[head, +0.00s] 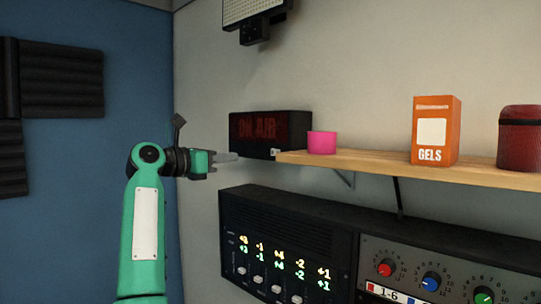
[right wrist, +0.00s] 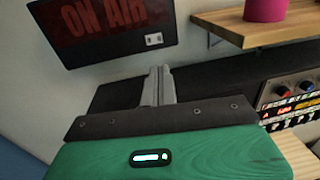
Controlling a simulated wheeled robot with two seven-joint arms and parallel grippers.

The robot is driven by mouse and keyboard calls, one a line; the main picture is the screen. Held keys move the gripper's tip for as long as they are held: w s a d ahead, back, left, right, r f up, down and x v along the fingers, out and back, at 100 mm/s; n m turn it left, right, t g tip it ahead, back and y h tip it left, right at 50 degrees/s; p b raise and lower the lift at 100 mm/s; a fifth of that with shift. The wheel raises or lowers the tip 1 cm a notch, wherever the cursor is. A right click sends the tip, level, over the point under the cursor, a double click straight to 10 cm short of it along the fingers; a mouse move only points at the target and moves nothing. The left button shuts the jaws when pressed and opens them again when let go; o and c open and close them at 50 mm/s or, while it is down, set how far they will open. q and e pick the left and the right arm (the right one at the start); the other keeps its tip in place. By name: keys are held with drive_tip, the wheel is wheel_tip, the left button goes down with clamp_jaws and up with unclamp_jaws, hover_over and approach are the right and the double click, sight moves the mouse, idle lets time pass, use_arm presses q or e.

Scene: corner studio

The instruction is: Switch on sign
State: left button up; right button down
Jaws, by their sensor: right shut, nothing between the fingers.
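The ON AIR sign (head: 262,128) is a dark box on the wall at the left end of the shelf, its red letters dim and unlit. It also shows at the top of the right wrist view (right wrist: 98,32). A small pale switch (right wrist: 153,40) is on the sign's lower right corner; in the head view it shows as a light spot (head: 274,153). My right gripper (head: 236,157) is shut and empty, just left of the sign's lower part in the head view. In the right wrist view its fingertips (right wrist: 160,70) lie below the switch, apart from it. My left gripper is out of view.
A wooden shelf (head: 380,164) starts beside the switch and carries a pink cylinder (head: 322,142), an orange GELS box (head: 435,131) and a red container (head: 520,139). Audio units with knobs and sliders (head: 285,245) stand below. A light panel (head: 254,10) hangs above.

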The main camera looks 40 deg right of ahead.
idle(0.3)
drive_tip(key=p, duration=0.7)
approach(278, 151)
drive_tip(key=d, duration=0.5)
drive_tip(key=shift+d, duration=0.1)
drive_tip(key=shift+d+f+p, duration=0.3)
drive_tip(key=shift+d+p, duration=0.05)
drive_tip(key=shift+d, duration=0.5)
